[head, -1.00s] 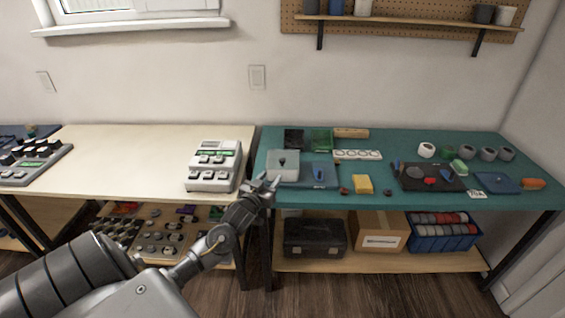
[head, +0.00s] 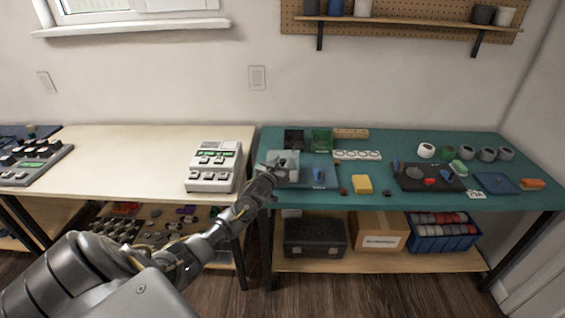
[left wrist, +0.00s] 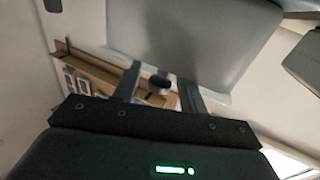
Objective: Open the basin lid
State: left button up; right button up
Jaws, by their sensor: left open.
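The basin with its light grey lid (head: 292,157) stands at the left end of the teal table, and the lid looks closed. My left gripper (head: 277,168) is at the lid and hides part of it. In the left wrist view my left gripper's two fingers (left wrist: 158,88) are apart. A dark round knob (left wrist: 159,82) shows between them, and I cannot tell whether they touch it. A large grey surface, seemingly the lid (left wrist: 195,40), fills the upper middle of that view. My right gripper is not in view.
Dark and green trays (head: 321,139) stand behind. A grey device (head: 213,167) stands on the pale table at left.

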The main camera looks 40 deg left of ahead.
pick_arm(q)
grip_shut()
dwell(0.3)
